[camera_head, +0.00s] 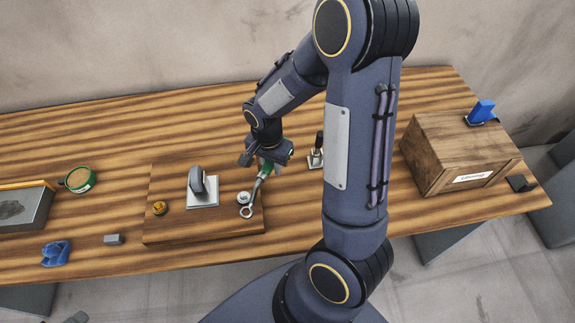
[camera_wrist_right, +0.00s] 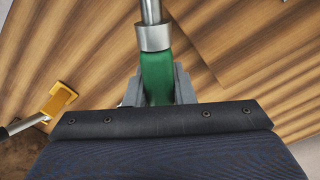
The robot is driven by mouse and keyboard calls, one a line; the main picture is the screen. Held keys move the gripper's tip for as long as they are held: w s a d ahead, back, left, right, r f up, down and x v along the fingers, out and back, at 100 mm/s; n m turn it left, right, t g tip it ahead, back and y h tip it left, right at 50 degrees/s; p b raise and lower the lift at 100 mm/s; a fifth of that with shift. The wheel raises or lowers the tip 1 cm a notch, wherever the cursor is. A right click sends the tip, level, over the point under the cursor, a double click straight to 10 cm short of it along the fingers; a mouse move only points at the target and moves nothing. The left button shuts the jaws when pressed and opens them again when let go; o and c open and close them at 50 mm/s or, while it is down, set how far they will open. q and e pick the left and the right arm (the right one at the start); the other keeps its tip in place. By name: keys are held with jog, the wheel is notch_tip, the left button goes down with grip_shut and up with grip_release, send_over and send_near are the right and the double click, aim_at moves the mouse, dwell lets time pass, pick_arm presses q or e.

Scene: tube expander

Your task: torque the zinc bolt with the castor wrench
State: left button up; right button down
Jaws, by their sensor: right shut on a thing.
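The wrench (camera_head: 256,189) has a silver shaft with a ring end and a green handle. My right gripper (camera_head: 266,158) is shut on its green handle, which also shows between the fingers in the right wrist view (camera_wrist_right: 157,78). The ring end is low over the front right of a wooden board (camera_head: 165,231). The silver zinc bolt (camera_head: 243,197) is on that board, beside the ring. The ring looks just in front of the bolt, not around it; whether they touch I cannot tell.
A castor on a plate (camera_head: 203,194) and a brass bolt (camera_head: 159,208) are on the board. A dark-handled tool on a stand (camera_head: 317,154) is to the right. A wooden crate (camera_head: 447,160) is further right; a green tin (camera_head: 78,181) and blue piece (camera_head: 55,253) are left.

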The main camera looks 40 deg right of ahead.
jog(key=s+d+m, duration=0.1)
jog(key=m, duration=0.1)
jog(key=s+d+m, duration=0.1)
jog(key=s+m, duration=0.1)
jog(key=m, duration=0.1)
jog(key=s+d+m, duration=0.1)
jog(key=m, duration=0.2)
jog(key=shift+s+d+r, duration=0.1)
jog(key=shift+s+r, duration=0.1)
